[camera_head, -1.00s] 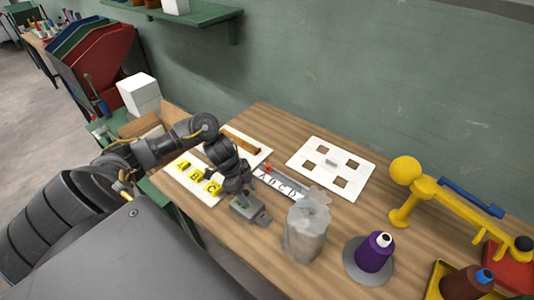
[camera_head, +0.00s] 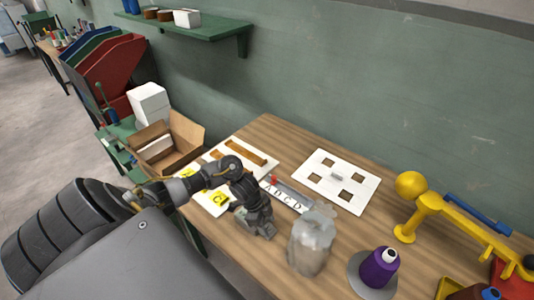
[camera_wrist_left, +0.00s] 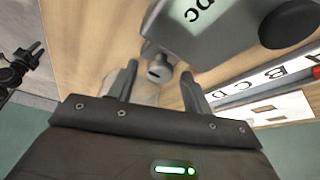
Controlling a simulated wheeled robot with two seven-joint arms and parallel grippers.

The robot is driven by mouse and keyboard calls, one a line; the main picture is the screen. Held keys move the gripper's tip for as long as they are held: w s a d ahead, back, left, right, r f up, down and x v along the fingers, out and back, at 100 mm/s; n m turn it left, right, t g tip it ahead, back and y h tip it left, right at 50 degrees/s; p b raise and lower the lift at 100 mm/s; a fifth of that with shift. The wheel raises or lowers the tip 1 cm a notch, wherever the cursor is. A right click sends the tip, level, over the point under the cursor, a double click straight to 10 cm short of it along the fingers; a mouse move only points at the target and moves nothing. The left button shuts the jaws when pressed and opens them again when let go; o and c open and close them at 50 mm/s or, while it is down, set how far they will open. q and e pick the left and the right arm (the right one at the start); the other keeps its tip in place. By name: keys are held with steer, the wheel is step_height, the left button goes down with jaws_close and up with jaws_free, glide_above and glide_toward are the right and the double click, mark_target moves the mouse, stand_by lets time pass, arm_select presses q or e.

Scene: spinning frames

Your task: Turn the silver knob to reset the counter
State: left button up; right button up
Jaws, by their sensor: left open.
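The counter is a grey box (camera_wrist_left: 208,32) with a pale display window (camera_wrist_left: 202,12), close up in the left wrist view. The small silver knob (camera_wrist_left: 158,69) sticks out of its side. My left gripper (camera_wrist_left: 160,80) is open, with one finger on each side of the knob in the picture. I cannot tell whether either finger touches it. In the head view my left gripper (camera_head: 262,217) is at the counter on the table's near edge and hides much of it. A dark jointed part at the left of the wrist view looks like my right gripper (camera_wrist_left: 22,66); its fingers are unclear.
A letter rail (camera_head: 288,196) lies just beyond the counter. A clear bag-like container (camera_head: 311,242) stands to the right, then a purple spool (camera_head: 379,268). A white board with square holes (camera_head: 318,165) lies behind. A yellow stand (camera_head: 430,203) is farther right.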

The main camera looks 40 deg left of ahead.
arm_select(q)
steer(key=c, duration=1)
steer(key=shift+o, duration=0.2)
arm_select(e)
steer(key=shift+s+d, duration=0.1)
steer(key=shift+d, duration=0.25)
steer(key=shift+f, duration=0.1)
arm_select(q)
steer(key=m+b, duration=0.1)
steer(key=m, duration=0.1)
steer(key=m+g+b, duration=0.1)
steer(key=shift+w+a+f+m, duration=0.1)
steer(key=shift+w+a+m, duration=0.1)
steer(key=shift+m, duration=0.2)
steer(key=m+g+b, duration=0.1)
steer(key=m, duration=0.2)
steer(key=shift+w+d+m+g+b, duration=0.1)
steer(key=shift+w+m+g+b, duration=0.05)
steer(key=shift+m+g+b, duration=0.25)
steer(key=m, duration=0.2)
steer(key=m+g, duration=0.1)
steer(key=m, duration=0.1)
steer(key=shift+w+d+g+y, duration=0.1)
steer(key=shift+w+g+y, duration=0.05)
steer(key=shift+g+y, duration=0.15)
steer(key=shift+d+m+g+y+b, duration=0.1)
steer(key=shift+m+g+y+b, duration=0.35)
steer(key=shift+m, duration=1.15)
arm_select(e)
steer(key=shift+f, duration=2.2)
